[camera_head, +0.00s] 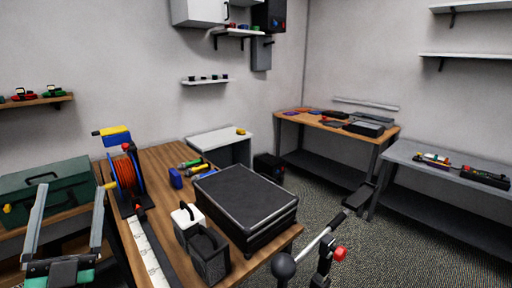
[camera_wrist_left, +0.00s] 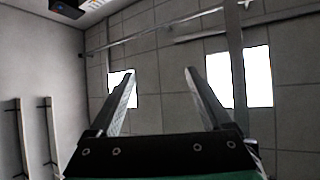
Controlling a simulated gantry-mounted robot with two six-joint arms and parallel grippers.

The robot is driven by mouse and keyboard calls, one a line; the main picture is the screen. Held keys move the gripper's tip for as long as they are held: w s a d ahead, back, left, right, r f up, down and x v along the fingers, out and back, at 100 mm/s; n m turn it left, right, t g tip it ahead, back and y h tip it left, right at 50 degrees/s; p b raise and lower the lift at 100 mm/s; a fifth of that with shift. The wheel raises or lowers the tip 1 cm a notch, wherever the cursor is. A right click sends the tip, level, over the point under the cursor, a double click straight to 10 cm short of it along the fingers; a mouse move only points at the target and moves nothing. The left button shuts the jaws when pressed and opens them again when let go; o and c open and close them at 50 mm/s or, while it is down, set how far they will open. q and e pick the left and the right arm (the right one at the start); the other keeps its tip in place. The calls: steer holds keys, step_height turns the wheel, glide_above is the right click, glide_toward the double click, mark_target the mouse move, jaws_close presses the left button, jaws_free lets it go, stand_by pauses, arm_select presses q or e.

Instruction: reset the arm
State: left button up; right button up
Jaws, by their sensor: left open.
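My left gripper (camera_head: 69,190) is at the lower left of the head view, with its two grey fingers pointing up and wide apart. It is open and empty, in front of the green toolbox. In the left wrist view, my left gripper (camera_wrist_left: 160,72) points up at a tiled ceiling with bright panels, with nothing between its fingers. A reel of orange cable (camera_head: 127,171) stands on the wooden bench (camera_head: 150,160), to the right of the gripper and apart from it. My right gripper does not show.
The green toolbox (camera_head: 64,190) is close behind my left gripper. A lever with a black ball and red knob (camera_head: 340,253) stands at the lower right. Floor (camera_head: 400,250) is clear beyond.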

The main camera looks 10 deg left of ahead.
arm_select(q)
steer(key=s+d+r+n+h+p, duration=0.2)
steer(key=s+d+r+h+p, duration=0.25)
steer(key=d+r, duration=0.6)
steer(key=s+d+r+n+h+p, duration=0.4)
steer(key=d+r, duration=0.3)
steer(key=r, duration=0.7)
step_height(320, 180, up, 34)
steer(key=m+p, duration=0.1)
steer(key=p, duration=3.2)
steer(key=shift+s+a, duration=0.35)
steer(key=shift+a, duration=0.05)
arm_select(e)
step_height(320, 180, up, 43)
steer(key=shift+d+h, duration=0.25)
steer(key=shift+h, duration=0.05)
arm_select(q)
steer(key=shift+f, duration=0.2)
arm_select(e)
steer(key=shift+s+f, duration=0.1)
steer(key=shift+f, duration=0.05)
